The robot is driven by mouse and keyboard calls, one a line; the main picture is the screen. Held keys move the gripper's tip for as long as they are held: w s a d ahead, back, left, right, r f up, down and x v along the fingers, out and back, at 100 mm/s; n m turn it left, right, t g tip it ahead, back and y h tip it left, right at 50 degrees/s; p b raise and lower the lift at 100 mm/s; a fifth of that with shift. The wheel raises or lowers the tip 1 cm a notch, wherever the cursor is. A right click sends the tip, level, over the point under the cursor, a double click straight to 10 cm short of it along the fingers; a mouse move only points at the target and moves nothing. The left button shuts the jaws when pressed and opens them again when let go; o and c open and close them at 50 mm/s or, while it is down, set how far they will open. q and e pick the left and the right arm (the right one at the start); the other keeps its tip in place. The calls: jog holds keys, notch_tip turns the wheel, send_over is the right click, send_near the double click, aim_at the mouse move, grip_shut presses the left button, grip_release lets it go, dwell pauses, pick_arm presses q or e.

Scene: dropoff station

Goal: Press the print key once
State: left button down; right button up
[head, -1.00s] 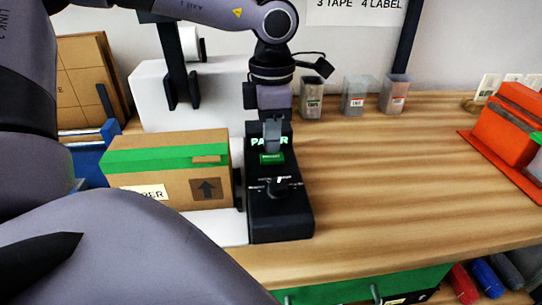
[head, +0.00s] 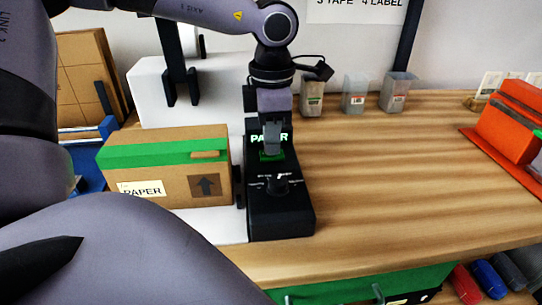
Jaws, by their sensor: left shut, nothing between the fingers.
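A black control box (head: 280,222) stands on the bench beside a white machine. Its lit green display (head: 282,137) appears to read PAPER, partly hidden behind my gripper. Below the display is the green print key (head: 279,157), now mostly covered by the fingers. My left gripper (head: 271,153) points down, shut and empty, with its fingertips at the key. I cannot tell whether they touch it or how far it is pressed. A black selector knob (head: 278,184) sits nearer me on the box. My right gripper is not in view.
A cardboard box with green tape (head: 165,170) and a PAPER label stands left of the control box. Several clear cups (head: 355,95) stand along the wall. An orange device (head: 508,125) is at the far right. The wooden bench (head: 400,170) between is clear.

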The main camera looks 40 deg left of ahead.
pick_arm(q)
jog(key=shift+f, duration=0.3)
jog(key=shift+r, duration=0.15)
jog(key=shift+r+p, duration=2.1)
jog(key=shift+r, duration=1.35)
jog(key=shift+s+d+f, duration=0.1)
